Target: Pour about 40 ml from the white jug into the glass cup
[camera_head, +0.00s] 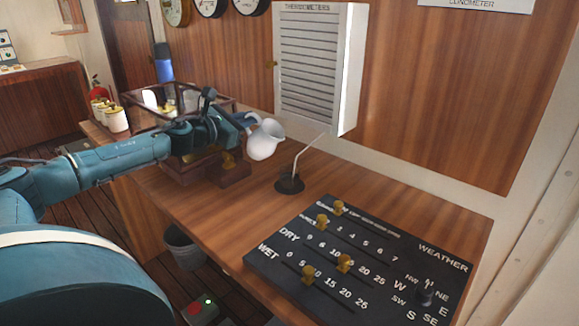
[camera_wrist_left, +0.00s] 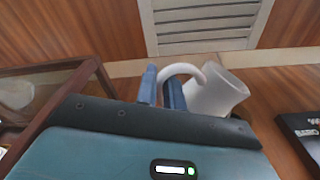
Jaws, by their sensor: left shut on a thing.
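The white jug (camera_head: 265,140) is held above the wooden desk, in front of the louvred cabinet. It looks somewhat tilted. My left gripper (camera_head: 246,121) is at its left side, shut on its handle. In the left wrist view, the two blue fingers of the gripper (camera_wrist_left: 162,90) are at the curved handle, and the jug (camera_wrist_left: 216,93) is to their right with its mouth toward the upper right. I cannot make out the glass cup for certain; my arm hides part of the wooden rack. My right gripper is not in view.
A wooden-framed rack (camera_head: 205,167) with several items stands behind my left arm. A thin bent stalk on a black base (camera_head: 290,185) stands just right of the jug. A black weather board (camera_head: 375,265) covers the desk's right. A louvred cabinet (camera_head: 308,65) is behind.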

